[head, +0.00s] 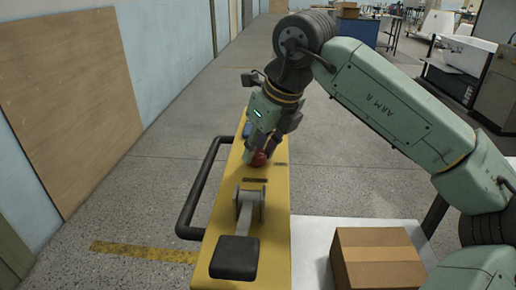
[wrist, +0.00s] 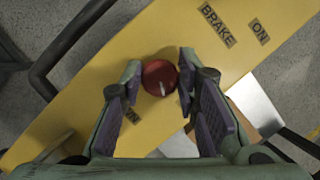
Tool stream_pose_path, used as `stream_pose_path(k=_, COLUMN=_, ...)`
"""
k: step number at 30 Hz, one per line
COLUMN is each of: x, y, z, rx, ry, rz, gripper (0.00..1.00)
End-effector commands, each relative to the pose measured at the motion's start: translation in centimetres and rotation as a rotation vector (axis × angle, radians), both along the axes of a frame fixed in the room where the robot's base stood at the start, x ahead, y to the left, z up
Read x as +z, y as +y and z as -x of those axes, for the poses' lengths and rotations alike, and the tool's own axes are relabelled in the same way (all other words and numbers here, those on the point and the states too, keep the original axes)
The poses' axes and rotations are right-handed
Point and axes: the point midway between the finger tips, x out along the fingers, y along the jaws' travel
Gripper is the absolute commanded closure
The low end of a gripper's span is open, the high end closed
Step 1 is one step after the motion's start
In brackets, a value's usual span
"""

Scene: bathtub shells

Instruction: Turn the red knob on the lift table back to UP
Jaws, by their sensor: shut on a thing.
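The red knob (head: 259,159) sits on top of the yellow panel of the lift table (head: 275,225). In the wrist view the round red knob (wrist: 158,72) has a pale pointer mark on its lower edge, toward the bottom of the picture. My gripper (head: 257,152) reaches down over it from above. In the wrist view my gripper (wrist: 160,80) has one finger on each side of the knob and is shut on it. A small dark label (wrist: 133,115) lies below the knob, too small to read. My fingers partly cover the knob in the head view.
A grey lever with a black pedal (head: 235,257) is on the panel's near end. A black handle bar (head: 185,215) runs along its left side. BRAKE (wrist: 216,26) and ON labels show on the panel. A cardboard box (head: 377,262) stands on the white platform at right.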

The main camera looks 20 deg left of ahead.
Motion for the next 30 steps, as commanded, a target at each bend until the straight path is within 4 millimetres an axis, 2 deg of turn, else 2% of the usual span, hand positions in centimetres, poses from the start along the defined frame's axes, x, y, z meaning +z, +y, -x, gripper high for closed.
stream_pose_path(k=15, x=0.13, y=0.02, z=-0.13, rx=0.398, ry=0.001, rz=-0.002, gripper=0.99)
stream_pose_path(k=30, x=0.01, y=-0.01, z=-0.14, rx=0.515, ry=-0.001, rz=0.001, gripper=0.99)
